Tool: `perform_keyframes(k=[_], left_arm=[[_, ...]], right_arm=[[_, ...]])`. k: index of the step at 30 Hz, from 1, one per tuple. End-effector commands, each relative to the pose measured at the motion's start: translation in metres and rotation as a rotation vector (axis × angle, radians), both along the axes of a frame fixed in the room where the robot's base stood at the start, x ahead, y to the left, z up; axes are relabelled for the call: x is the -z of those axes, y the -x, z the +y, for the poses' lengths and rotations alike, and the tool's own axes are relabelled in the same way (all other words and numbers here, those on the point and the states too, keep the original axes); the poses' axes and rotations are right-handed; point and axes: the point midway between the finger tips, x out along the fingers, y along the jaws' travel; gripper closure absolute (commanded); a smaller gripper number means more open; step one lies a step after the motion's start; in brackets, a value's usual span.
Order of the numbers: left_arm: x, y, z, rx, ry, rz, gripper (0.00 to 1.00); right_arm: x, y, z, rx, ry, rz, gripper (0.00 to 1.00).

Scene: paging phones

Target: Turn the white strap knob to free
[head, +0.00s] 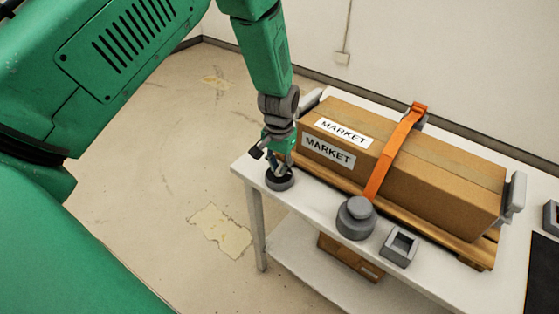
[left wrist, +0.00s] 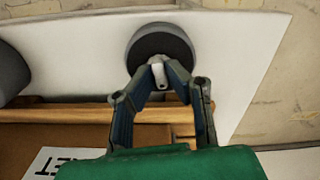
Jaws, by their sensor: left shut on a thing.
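The white strap knob (left wrist: 160,76) is a small pale piece on a dark round base (left wrist: 161,40) in the left wrist view. The base also shows in the head view (head: 280,182), at the left end of the white table. My left gripper (head: 279,166) reaches down over it from above. In the left wrist view its blue-grey fingers (left wrist: 158,68) close on the knob. The fingers hide part of the knob, and I cannot read any marking of its setting. My right gripper is not in view.
A cardboard box (head: 440,175) marked MARKET lies on a wooden pallet (head: 470,249) under an orange strap (head: 394,150). A grey round knob-like block (head: 356,220) and a square grey socket (head: 399,248) stand along the table's (head: 312,203) front edge. Another box (head: 345,262) is below.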

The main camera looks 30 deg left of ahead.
Motion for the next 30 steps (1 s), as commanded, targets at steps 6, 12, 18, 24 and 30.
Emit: perform_keyframes(k=[6, 12, 18, 24, 30], left_arm=[[-0.005, -0.006, 0.001, -0.201, -0.003, -0.016, 1.00], [-0.005, -0.006, 0.001, -0.369, -0.002, -0.017, 1.00], [-0.005, -0.007, 0.002, -0.496, -0.002, -0.019, 1.00], [-0.004, -0.007, 0.002, -0.575, -0.001, -0.020, 1.00], [-0.004, -0.007, 0.002, -0.612, 0.000, -0.020, 1.00]], right_arm=[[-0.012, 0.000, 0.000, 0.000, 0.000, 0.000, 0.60], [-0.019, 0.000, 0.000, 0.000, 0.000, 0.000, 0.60], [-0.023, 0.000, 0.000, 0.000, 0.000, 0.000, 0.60], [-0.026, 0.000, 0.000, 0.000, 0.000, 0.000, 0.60], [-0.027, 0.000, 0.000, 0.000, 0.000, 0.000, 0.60]])
